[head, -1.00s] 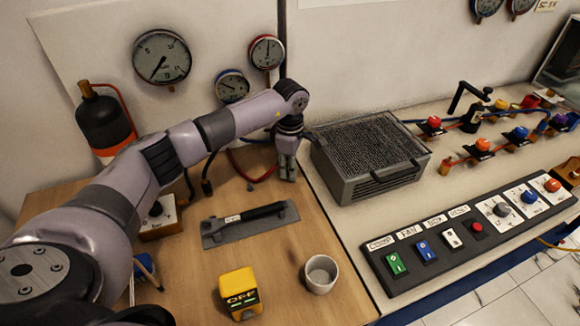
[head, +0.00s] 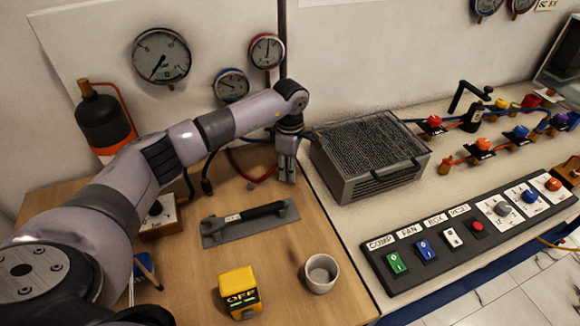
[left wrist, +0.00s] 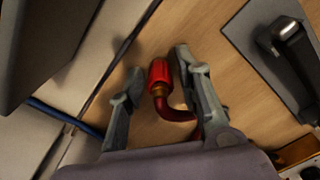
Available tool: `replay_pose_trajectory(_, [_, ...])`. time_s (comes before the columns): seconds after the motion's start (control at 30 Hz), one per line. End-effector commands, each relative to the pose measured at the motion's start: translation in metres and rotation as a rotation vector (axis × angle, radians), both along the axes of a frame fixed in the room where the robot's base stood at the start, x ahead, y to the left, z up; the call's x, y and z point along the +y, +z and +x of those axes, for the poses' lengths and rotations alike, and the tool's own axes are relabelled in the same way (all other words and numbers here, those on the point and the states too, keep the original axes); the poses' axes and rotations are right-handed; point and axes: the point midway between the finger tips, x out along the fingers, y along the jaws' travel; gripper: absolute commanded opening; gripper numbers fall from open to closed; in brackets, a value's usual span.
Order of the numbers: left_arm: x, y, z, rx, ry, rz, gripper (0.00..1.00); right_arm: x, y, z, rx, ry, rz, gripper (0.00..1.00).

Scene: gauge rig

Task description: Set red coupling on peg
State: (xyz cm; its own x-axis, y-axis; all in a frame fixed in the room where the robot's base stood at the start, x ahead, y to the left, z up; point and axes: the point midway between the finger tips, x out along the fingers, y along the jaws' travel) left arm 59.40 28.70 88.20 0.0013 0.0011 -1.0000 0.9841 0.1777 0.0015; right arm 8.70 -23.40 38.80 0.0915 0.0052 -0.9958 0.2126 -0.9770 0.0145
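The red coupling (left wrist: 160,75) shows in the left wrist view at the end of a curved red hose (left wrist: 178,112). It lies between the two fingers of my left gripper (left wrist: 159,70), with a narrow gap showing on each side, so the fingers look open around it. In the head view my left gripper (head: 287,170) points down near the back right of the wooden table, beside the grey grille box. It hides the coupling there, and only the red hose (head: 238,166) shows behind it. I cannot make out the peg. My right gripper is not in view.
A grey grille box (head: 370,160) stands close to the right of my left gripper. A switch panel (head: 465,230) lies at right.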

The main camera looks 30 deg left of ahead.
Motion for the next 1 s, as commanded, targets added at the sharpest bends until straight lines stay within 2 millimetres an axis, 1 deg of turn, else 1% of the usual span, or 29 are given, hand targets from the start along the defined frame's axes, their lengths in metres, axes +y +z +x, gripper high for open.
replay_pose_trajectory(0.1, [0.0, 0.0, 0.0, 0.0, 0.0, 0.0, 0.33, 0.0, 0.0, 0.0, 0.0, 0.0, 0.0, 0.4])
replay_pose_trajectory(0.43, [0.0, 0.0, 0.0, 0.0, 0.0, 0.0, 0.55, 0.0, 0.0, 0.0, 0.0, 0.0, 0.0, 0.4])
replay_pose_trajectory(0.67, [0.0, -0.001, 0.0, 0.001, 0.0, 0.0, 0.55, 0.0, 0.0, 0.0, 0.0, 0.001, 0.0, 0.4])
replay_pose_trajectory(0.77, [0.0, 0.002, 0.0, 0.0, 0.0, 0.0, 0.55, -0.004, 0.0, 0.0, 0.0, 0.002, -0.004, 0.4])
replay_pose_trajectory(0.87, [0.0, 0.011, 0.001, -0.003, 0.0, 0.0, 0.55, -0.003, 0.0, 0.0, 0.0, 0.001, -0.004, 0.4])
replay_pose_trajectory(0.97, [0.0, 0.028, 0.001, -0.004, 0.0, 0.001, 0.55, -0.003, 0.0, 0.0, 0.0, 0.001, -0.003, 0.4])
replay_pose_trajectory(1.0, [0.0, 0.037, 0.001, -0.006, 0.0, 0.0, 0.55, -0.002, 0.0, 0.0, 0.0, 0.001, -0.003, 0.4])
